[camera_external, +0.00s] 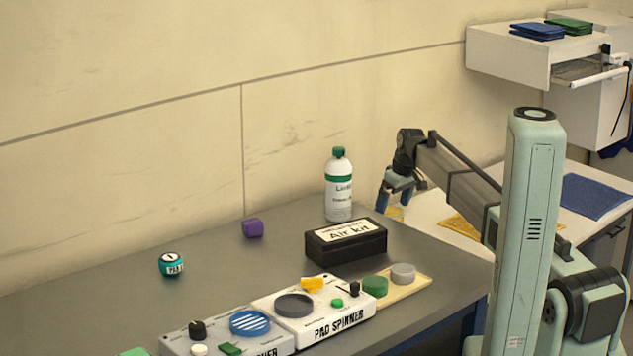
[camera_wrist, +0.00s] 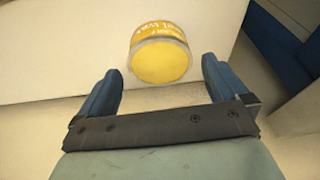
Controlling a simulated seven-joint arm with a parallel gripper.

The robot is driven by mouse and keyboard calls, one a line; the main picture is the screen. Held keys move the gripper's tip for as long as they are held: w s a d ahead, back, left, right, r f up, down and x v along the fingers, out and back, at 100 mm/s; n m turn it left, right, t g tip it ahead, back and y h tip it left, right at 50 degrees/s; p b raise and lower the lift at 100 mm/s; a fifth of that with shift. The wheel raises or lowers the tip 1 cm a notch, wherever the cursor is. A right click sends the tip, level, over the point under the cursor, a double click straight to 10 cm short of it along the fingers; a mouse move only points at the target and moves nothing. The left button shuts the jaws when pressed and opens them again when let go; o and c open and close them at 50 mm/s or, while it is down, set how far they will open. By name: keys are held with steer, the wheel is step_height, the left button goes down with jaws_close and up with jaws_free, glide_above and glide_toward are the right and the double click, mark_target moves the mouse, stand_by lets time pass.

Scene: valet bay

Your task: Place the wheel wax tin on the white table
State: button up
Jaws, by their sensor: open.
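The wheel wax tin is a round yellow tin (camera_wrist: 160,59) with a printed band, ahead of and between my fingertips in the wrist view. It overlaps the edge of a white surface there; I cannot tell if it touches it. In the external view a small yellow patch of it (camera_external: 396,214) shows just below my gripper (camera_external: 390,203). The white table (camera_external: 438,210) is at the right, behind my arm. My gripper also shows in the wrist view (camera_wrist: 158,88), its blue fingers apart, with no finger visibly touching the tin.
A yellow cloth (camera_external: 458,226) and a blue cloth (camera_external: 594,196) lie on the white table. The grey workbench (camera_external: 215,285) holds a white bottle (camera_external: 339,190), a black box (camera_external: 346,242), a purple block (camera_external: 252,228), a teal round item (camera_external: 171,264) and pad spinner units.

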mark_target(399, 215)
steer(key=v, duration=0.9)
